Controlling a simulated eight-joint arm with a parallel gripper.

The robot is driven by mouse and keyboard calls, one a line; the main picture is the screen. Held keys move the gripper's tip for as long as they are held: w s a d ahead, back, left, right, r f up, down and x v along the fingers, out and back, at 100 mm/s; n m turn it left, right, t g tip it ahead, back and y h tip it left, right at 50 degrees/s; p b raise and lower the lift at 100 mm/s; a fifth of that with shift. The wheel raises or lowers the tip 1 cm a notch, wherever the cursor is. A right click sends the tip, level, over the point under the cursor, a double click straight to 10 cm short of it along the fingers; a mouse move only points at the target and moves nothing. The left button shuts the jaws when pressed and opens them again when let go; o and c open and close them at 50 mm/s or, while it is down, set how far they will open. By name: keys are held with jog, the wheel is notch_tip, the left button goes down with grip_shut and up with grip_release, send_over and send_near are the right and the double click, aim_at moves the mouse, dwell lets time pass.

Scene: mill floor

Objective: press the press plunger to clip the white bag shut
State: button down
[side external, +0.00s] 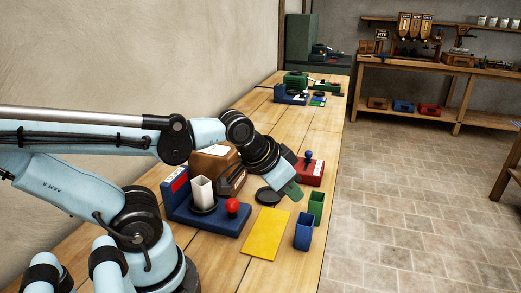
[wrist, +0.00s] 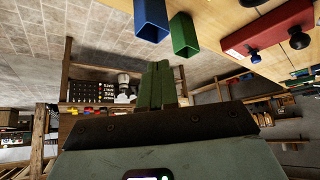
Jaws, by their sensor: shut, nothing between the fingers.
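The white bag (side external: 203,191) stands upright on a dark round pad of a blue press base (side external: 178,212). A red ball-topped knob (side external: 232,206), apparently the plunger, rises from the same base to the right of the bag. My gripper (side external: 295,194) is to the right of the bag and knob, apart from both, above the table near the black disc. Its green fingers are together and empty, as the wrist view (wrist: 160,84) also shows. The bag and red knob are not in the wrist view.
A yellow sheet (side external: 265,235) lies in front of the black disc (side external: 268,196). A blue bin (side external: 304,232) and green bin (side external: 316,206) stand near the right table edge. A red base (side external: 313,174) with a blue knob is behind my gripper. A brown machine (side external: 213,161) stands behind the bag.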

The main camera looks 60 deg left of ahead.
dwell(0.7)
notch_tip(320, 180, up, 4)
jog(key=r+n+h, duration=0.1)
jog(key=n, duration=2.4)
send_over(230, 201)
jog(key=shift+f, duration=0.25)
jog(key=shift+f, duration=4.4)
jog(key=shift+f, duration=0.1)
jog(key=shift+f, duration=0.35)
